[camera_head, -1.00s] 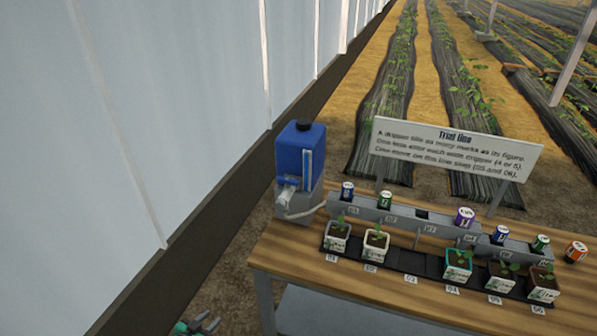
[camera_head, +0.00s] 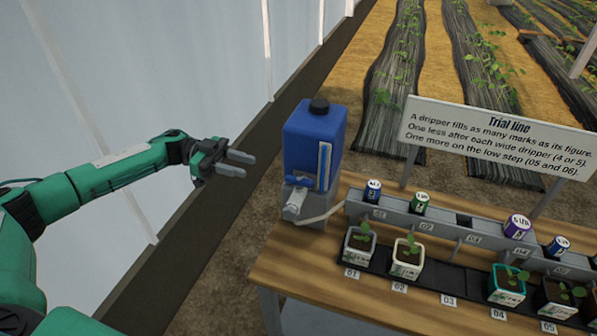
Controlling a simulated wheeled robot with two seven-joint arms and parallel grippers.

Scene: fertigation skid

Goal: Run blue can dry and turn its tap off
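The blue can (camera_head: 307,143) with a black cap stands on a grey stand at the left end of the wooden bench. A pale upright sight strip (camera_head: 324,167) runs down its front; the level in it is too small to read. Its tap (camera_head: 294,202) has a pale body and a blue lever (camera_head: 302,183) lying roughly crosswise. A pale hose leads right from the tap toward the grey rail. My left gripper (camera_head: 247,165) is open and empty, left of the can and apart from it, fingers pointing right. My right gripper is out of view.
A grey rail (camera_head: 398,219) holds several coloured drippers. Potted seedlings stand in a black tray (camera_head: 430,281) in front, with numbered labels. A white sign (camera_head: 494,143) stands behind. The pale wall (camera_head: 190,80) is close on the left. The bench's front left is clear.

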